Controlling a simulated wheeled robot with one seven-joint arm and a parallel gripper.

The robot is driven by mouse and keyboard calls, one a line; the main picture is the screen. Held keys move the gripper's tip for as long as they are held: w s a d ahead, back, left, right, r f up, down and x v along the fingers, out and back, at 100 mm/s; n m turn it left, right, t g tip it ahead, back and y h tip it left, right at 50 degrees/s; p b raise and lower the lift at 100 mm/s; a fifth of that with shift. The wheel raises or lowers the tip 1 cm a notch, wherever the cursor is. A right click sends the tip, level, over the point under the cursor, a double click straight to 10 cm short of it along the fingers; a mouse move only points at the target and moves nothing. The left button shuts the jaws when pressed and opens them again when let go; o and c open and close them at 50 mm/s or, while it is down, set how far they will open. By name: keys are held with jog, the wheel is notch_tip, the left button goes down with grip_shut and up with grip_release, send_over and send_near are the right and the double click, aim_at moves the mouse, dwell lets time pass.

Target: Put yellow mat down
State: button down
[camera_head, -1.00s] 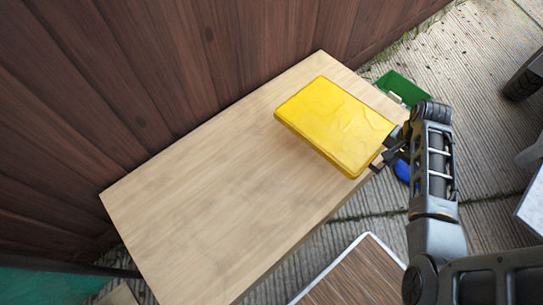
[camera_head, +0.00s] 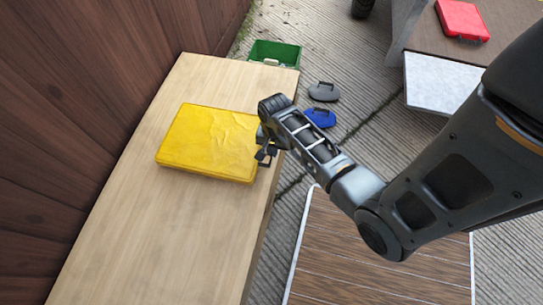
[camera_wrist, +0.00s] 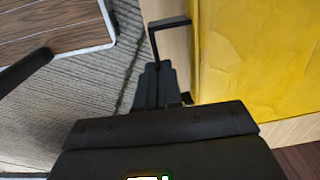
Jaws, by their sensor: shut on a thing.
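The yellow mat (camera_head: 208,142), a flat thick rectangle with a creased top, is over the far part of the light wooden table (camera_head: 130,230). My gripper (camera_head: 264,153) is at the mat's right edge, shut on it. The mat looks level and close to the tabletop; I cannot tell whether it rests fully on it. In the wrist view the mat (camera_wrist: 260,60) fills the upper right beside my dark fingers (camera_wrist: 162,85). The exact grip on its edge is hidden.
A brown wooden wall (camera_head: 80,100) runs along the table's left side. A green crate (camera_head: 274,53), a grey item (camera_head: 323,92) and a blue item (camera_head: 320,117) lie on the floor beyond. A lower brown-topped table (camera_head: 350,260) stands right. The near tabletop is bare.

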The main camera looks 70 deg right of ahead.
jog(key=shift+w+a+f, duration=0.15)
jog(key=shift+a+f, duration=0.05)
jog(key=shift+a, duration=0.05)
jog(key=shift+f, duration=0.35)
notch_tip(320, 180, down, 3)
jog(key=shift+f+b, duration=0.15)
jog(key=shift+b, duration=0.3)
jog(key=c, duration=1.3)
grip_release()
